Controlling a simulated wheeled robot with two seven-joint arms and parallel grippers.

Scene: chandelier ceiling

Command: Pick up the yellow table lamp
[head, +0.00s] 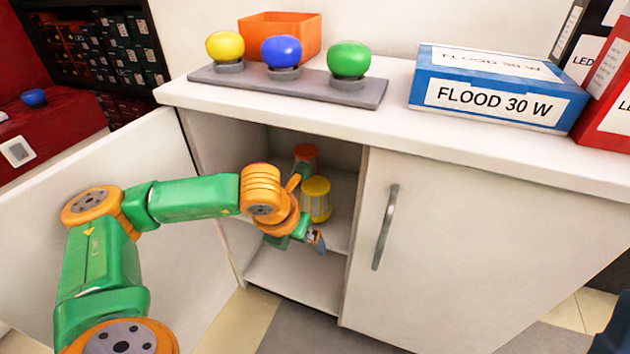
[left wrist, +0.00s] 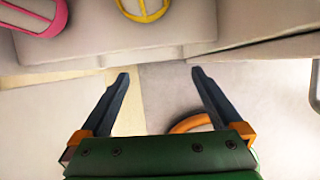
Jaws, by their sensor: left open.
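The yellow table lamp (head: 317,198) stands on a shelf inside the open cabinet, with a caged-looking yellow body. My left arm partly covers its left side. In the left wrist view only part of the yellow lamp (left wrist: 143,8) shows, at the top edge. My left gripper (head: 318,242) is in front of the cabinet opening, just below and in front of the lamp. In the left wrist view its two dark fingers (left wrist: 160,72) are apart with nothing between them. The lamp is beyond the fingertips, not touched. My right gripper is not seen.
A red-topped item (head: 305,152) stands behind the yellow lamp; a pink-rimmed item (left wrist: 38,20) shows beside it. The left cabinet door (head: 170,285) is open; the right door (head: 450,240) is shut. The counter above holds a bulb stand (head: 225,78) and a blue box (head: 490,88).

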